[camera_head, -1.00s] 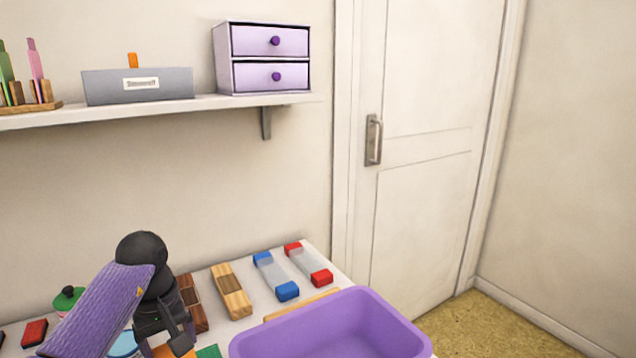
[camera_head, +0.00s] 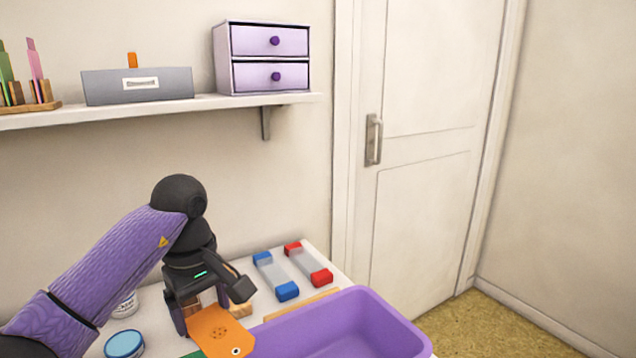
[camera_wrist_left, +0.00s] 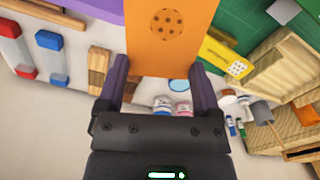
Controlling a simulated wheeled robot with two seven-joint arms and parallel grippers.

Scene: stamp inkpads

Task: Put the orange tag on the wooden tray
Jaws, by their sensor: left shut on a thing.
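The orange tag (camera_head: 220,330) is a flat piece with a dotted round mark and a small hole at its near end. My left gripper (camera_head: 207,308) is shut on it and holds it beside the purple bin. In the left wrist view the tag (camera_wrist_left: 170,35) stands out beyond the two fingers (camera_wrist_left: 160,80). A light wooden piece (camera_head: 242,310) shows partly behind the gripper. Wooden pieces also show in the left wrist view, at the left (camera_wrist_left: 99,68) and a larger one at the right (camera_wrist_left: 285,75). I cannot tell which is the wooden tray. My right gripper is not in view.
The purple bin (camera_head: 398,322) stands at the table's near right. Blue-ended (camera_head: 287,290) and red-ended (camera_head: 322,278) clear holders lie behind it. A blue-lidded jar (camera_head: 124,344) stands left of the gripper. A wall shelf (camera_head: 160,107) hangs above.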

